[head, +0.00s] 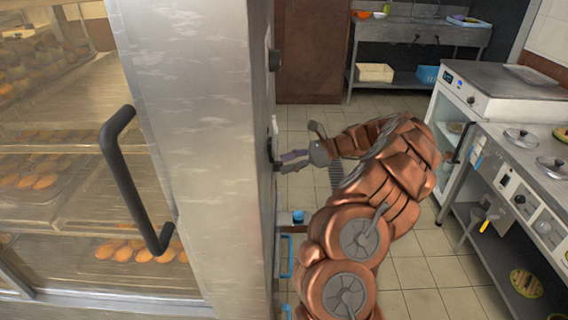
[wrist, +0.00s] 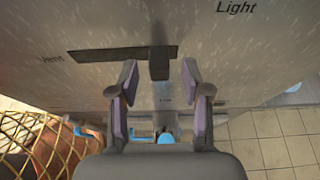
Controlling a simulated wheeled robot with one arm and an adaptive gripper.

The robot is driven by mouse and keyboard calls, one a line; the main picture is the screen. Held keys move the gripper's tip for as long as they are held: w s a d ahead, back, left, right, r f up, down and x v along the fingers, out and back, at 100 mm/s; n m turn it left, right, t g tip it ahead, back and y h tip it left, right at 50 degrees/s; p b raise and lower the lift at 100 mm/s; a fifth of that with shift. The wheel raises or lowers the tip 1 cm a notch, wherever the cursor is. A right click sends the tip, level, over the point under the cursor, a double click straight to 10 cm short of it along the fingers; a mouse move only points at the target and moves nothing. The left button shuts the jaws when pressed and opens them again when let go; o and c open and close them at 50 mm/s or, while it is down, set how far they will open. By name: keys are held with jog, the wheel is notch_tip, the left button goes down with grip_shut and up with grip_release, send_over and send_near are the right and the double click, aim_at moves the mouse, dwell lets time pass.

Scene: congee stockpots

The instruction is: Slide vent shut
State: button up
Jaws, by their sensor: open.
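The vent control is on the metal side panel of the oven (wrist: 100,85). In the wrist view it is a dark slot (wrist: 105,53) beside the word "Vent", with a dark slider knob (wrist: 160,65) at the slot's right end. My gripper (wrist: 161,80) is open, its purple-padded fingers to the left and right of the knob with a gap on each side. I cannot tell how deep the knob reaches between them. In the head view my gripper (head: 285,161) is close to the oven's side, and the oven's edge partly hides the vent area.
The oven's glass door with a black handle (head: 118,160) and trays of buns is at the left. A counter with pot lids (head: 521,138) stands at the right. A sink table (head: 415,25) is at the back. Tiled floor (head: 420,270) lies between.

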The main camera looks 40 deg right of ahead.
jog(key=shift+w+a+f, duration=0.3)
jog(key=shift+w+a, duration=0.1)
jog(key=shift+a, duration=0.15)
grip_shut()
dwell(0.4)
